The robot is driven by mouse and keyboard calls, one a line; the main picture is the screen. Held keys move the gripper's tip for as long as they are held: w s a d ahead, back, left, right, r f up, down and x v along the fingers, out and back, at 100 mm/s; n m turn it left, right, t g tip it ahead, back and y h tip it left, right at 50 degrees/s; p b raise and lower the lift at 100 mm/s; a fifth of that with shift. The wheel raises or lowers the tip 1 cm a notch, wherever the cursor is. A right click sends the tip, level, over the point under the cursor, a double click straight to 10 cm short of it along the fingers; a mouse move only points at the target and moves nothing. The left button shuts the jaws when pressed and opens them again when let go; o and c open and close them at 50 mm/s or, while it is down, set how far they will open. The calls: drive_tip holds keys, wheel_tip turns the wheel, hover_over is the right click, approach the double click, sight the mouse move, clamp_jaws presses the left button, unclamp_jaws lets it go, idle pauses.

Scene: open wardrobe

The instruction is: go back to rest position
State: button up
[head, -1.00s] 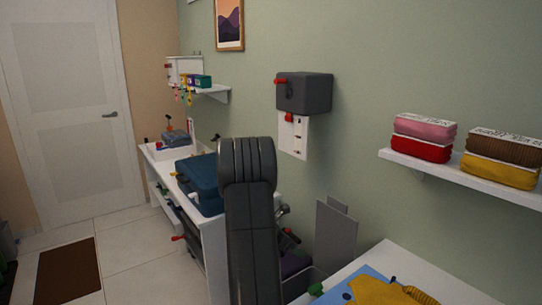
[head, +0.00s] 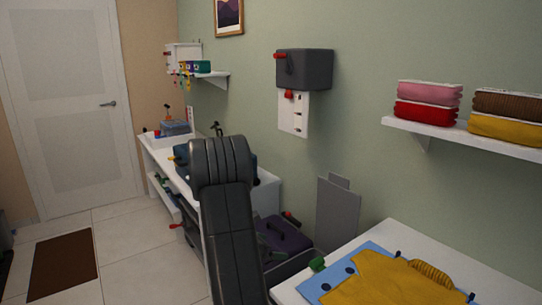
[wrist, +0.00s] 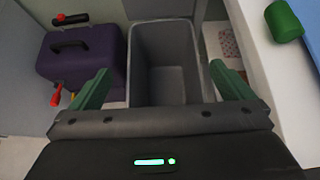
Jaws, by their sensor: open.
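My gripper (wrist: 160,88) shows in the wrist view with its two green fingers spread wide apart. It is open and nothing is between the fingers. Past the fingers is an empty grey bin (wrist: 165,50).
A purple case (wrist: 88,68) sits left of the bin, also in the head view (head: 285,235). A white table (head: 400,240) with yellow cloth (head: 385,280) is at right. A white bench (head: 265,190) runs behind my arm.

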drive_tip(key=s+a+f+t+h+b, duration=0.1)
drive_tip(key=s+a+f+h+b, duration=0.1)
drive_tip(key=f+b, duration=0.5)
drive_tip(key=shift+a, duration=0.55)
drive_tip(key=shift+s, duration=0.1)
